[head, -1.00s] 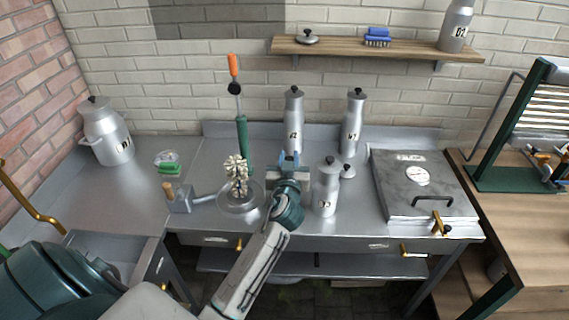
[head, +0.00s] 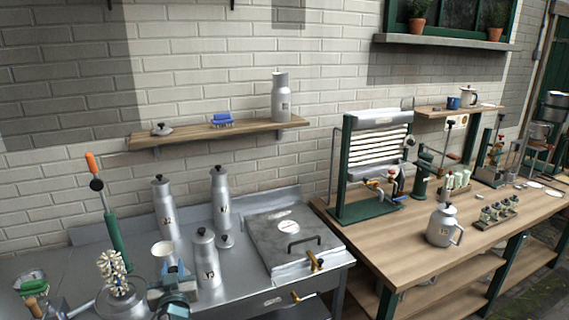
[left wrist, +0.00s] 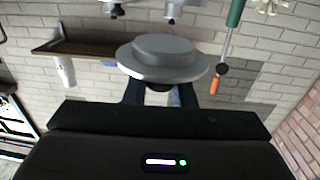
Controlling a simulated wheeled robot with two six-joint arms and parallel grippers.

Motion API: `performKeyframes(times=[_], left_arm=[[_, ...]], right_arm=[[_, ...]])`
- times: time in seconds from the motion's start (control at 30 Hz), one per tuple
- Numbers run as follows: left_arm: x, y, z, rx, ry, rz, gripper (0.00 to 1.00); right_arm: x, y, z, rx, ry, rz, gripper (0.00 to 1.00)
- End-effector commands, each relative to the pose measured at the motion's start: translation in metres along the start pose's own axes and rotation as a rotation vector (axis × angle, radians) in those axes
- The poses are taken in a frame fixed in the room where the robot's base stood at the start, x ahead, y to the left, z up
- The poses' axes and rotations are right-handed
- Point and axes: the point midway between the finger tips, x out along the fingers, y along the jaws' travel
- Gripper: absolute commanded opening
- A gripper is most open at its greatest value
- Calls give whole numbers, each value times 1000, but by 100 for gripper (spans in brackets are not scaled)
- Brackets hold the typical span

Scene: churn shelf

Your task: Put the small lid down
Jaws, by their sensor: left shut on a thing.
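A small grey lid (left wrist: 163,58) with a wide rim and a raised round plug is held by its dark knob between the blue fingers of my left gripper (left wrist: 160,92) in the left wrist view. The lid is clear of any surface in that view. In the head view my left gripper (head: 173,270) is low over the steel bench, left of the front churn (head: 206,260). A pale round-topped thing (head: 163,252) shows just past its fingers; I cannot tell for sure that it is the lid. My right gripper is not in view.
A wall shelf (head: 245,132) bears another lid (head: 162,130), a blue brush (head: 222,120) and a lidless churn (head: 281,98). Two tall churns (head: 166,215) (head: 221,205) and a lid (head: 226,241) stand behind the front churn. A wooden bench (head: 385,243) is right.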

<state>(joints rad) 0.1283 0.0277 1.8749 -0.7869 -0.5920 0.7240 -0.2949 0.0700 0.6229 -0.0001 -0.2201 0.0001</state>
Motion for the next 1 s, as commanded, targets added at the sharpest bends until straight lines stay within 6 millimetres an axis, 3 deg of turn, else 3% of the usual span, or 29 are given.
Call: performKeyframes(times=[0.03,0.2,0.3,0.7,0.83,1.0], left_arm=[[-14,6,21,-1,-7,34,0],[-71,28,72,-6,-8,194,0],[-103,37,87,-6,-4,269,1],[-197,41,113,-6,-3,402,0],[-217,36,113,-4,-2,410,0],[-227,33,111,0,0,410,1]], right_arm=[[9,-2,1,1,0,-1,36],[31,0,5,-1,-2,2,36],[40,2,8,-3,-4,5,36],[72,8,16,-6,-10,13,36],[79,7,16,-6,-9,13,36],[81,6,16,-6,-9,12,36]])
